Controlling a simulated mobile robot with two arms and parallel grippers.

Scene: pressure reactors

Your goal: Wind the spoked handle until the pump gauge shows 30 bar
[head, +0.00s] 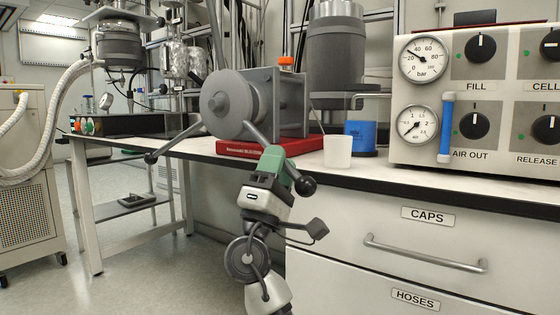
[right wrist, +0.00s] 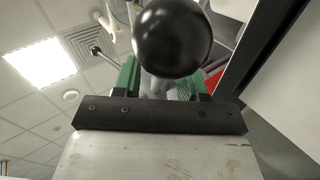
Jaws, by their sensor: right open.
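The spoked handle (head: 228,103) is a grey hub on the grey pump body, which sits on a red base (head: 268,146). One spoke points up, one down-left to a black knob (head: 150,158), one down-right to a black knob (head: 306,186). My right gripper (head: 272,160), with green fingers, is at the down-right spoke. In the right wrist view the black knob (right wrist: 172,38) is large in front of the open fingers, with a grey rod between them; contact is unclear. The upper bar gauge (head: 422,59) has its needle pointing up-left, between about 20 and 40. My left gripper is not seen.
The control panel (head: 470,145) stands right on the bench, with a lower gauge (head: 417,124) and knobs. A white cup (head: 338,151) and blue container (head: 361,136) stand between pump and panel. The drawer handle (head: 425,254) juts out below. Open floor lies left.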

